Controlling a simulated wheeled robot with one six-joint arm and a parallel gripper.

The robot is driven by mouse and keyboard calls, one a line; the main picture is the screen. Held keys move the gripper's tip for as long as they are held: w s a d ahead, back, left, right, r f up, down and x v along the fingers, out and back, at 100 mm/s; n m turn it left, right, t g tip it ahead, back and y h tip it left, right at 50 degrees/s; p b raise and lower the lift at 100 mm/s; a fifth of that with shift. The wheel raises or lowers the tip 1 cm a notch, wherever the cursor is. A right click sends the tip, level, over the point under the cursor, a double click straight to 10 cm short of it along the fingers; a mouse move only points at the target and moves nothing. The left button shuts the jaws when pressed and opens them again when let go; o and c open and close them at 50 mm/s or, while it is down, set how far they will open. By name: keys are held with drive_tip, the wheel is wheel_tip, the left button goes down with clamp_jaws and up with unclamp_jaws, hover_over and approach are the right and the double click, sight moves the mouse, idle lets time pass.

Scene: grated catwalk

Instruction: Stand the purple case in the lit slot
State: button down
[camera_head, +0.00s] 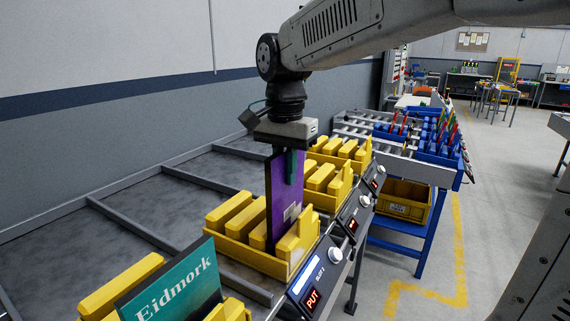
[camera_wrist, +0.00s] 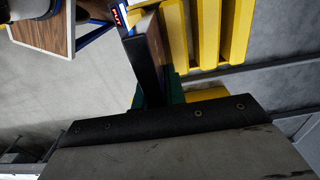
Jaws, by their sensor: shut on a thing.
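The purple case (camera_head: 283,205) is upright, with a dark edge and a pale patch low on its face. My gripper (camera_head: 290,166) is shut on its upper part from above. In the wrist view the case (camera_wrist: 148,62) shows edge-on between the green fingertips (camera_wrist: 158,90). Its lower end is among the yellow dividers of a yellow rack (camera_head: 265,262); I cannot tell whether it touches the slot floor. A label panel (camera_head: 316,282) in front of this rack shows a red lit "PUT", also visible in the wrist view (camera_wrist: 118,18).
A teal case reading "Eidmork" (camera_head: 172,288) stands in the nearer yellow rack. More yellow racks (camera_head: 322,180) with red-lit panels (camera_head: 352,218) continue behind. Blue bins (camera_head: 437,140) stand farther back. A yellow crate (camera_head: 404,202) sits lower right. The grey shelf at left is clear.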

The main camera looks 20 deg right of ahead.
sight(285, 193)
drive_tip(key=shift+f, duration=2.65)
drive_tip(key=c, duration=1)
unclamp_jaws()
drive_tip(key=shift+o, duration=0.2)
drive_tip(key=shift+r, duration=4)
drive_tip(key=shift+s, duration=0.1)
